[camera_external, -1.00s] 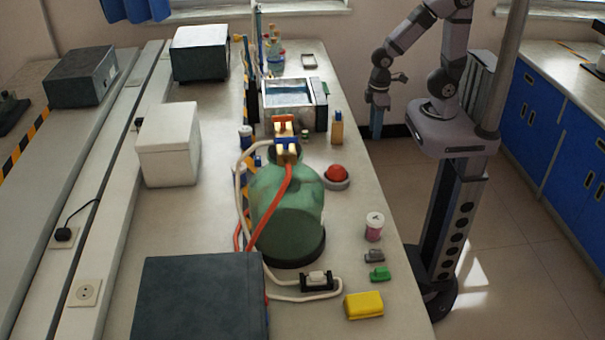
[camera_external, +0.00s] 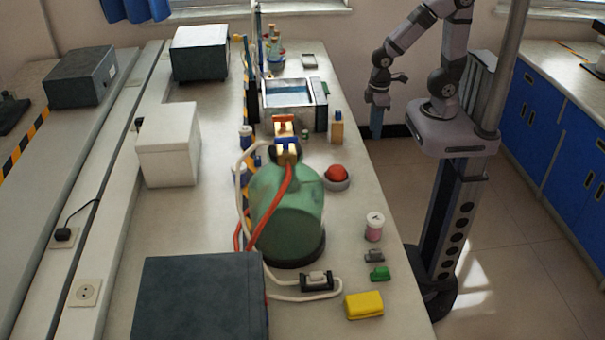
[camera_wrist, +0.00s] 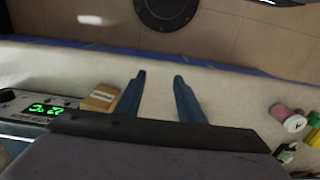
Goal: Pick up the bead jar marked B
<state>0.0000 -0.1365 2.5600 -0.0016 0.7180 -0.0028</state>
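A small pink jar with a white lid (camera_external: 374,226) stands near the right edge of the bench. It also shows at the right of the wrist view (camera_wrist: 292,118), with a dark mark on the lid too small to read. I see no other jar like it, and cannot confirm the letter B. My gripper (camera_external: 376,122) hangs with blue fingers pointing down at the bench's far right side, well behind the jar. In the wrist view my gripper (camera_wrist: 160,76) has its two fingers apart with nothing between them, and the jar lies to their right.
A red button (camera_external: 336,173), a tan box (camera_external: 337,128) and a water bath (camera_external: 290,98) stand along the bench's right side. A big green bottle (camera_external: 287,210) with hoses is left of the jar. Grey and green clips (camera_external: 379,273) and a yellow block (camera_external: 364,305) lie in front.

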